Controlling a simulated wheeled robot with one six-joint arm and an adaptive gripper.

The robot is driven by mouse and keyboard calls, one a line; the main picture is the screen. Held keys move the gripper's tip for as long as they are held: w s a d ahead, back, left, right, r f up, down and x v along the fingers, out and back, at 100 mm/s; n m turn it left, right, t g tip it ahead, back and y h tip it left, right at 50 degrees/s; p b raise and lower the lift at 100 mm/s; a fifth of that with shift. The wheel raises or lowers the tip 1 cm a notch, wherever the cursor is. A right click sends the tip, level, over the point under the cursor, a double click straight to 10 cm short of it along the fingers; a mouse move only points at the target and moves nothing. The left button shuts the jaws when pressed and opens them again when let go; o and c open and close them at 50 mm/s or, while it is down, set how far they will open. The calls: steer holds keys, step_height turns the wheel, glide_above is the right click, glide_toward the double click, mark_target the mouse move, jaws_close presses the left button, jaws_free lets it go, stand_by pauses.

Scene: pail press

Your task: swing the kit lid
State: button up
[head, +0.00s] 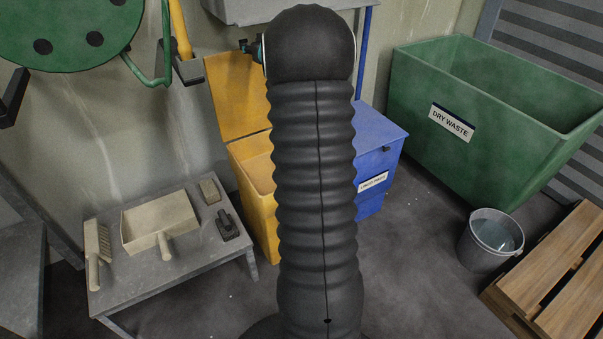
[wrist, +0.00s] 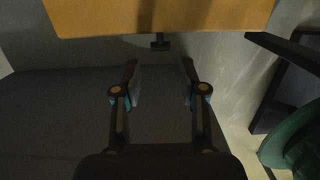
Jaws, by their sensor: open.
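The yellow kit box (head: 262,192) stands on the floor behind my arm in the head view. Its yellow lid (head: 232,98) is up, standing steeply near the wall. My arm hides the right part of both. In the wrist view the orange-yellow lid (wrist: 95,17) crosses the top, with a small dark tab (wrist: 160,43) at its edge. My gripper (wrist: 160,72) is open and empty, and the tab lies beyond the gap between its fingers, apart from them. In the head view my gripper is mostly hidden behind my arm near the lid's top.
A blue bin (head: 378,150) stands right of the kit. A grey bench (head: 190,262) with a brush, dustpan and small items stands left. A green dry waste bin (head: 480,120), bucket (head: 490,240) and pallet (head: 560,270) are right. A green disc (head: 70,30) hangs upper left.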

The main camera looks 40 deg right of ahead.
glide_above(247, 64)
steer(key=shift+s+f, duration=0.15)
steer(key=shift+f, duration=0.35)
steer(key=shift+c, duration=0.7)
steer(key=c, duration=0.5)
steer(key=shift+f+b+v, duration=0.3)
steer(key=shift+v, duration=1.3)
steer(key=shift+f+b+v, duration=0.3)
steer(key=shift+b+v, duration=0.05)
steer(key=shift+v, duration=1.2)
steer(key=shift+f+b+v, duration=0.3)
steer(key=shift+v, duration=1.3)
steer(key=shift+s, duration=0.1)
steer(key=s+a+f+b, duration=0.2)
steer(key=s+f, duration=0.1)
steer(key=s, duration=0.5)
steer(key=shift+s+a+f, duration=0.1)
steer(key=shift+s+f, duration=0.1)
steer(key=shift+s, duration=0.3)
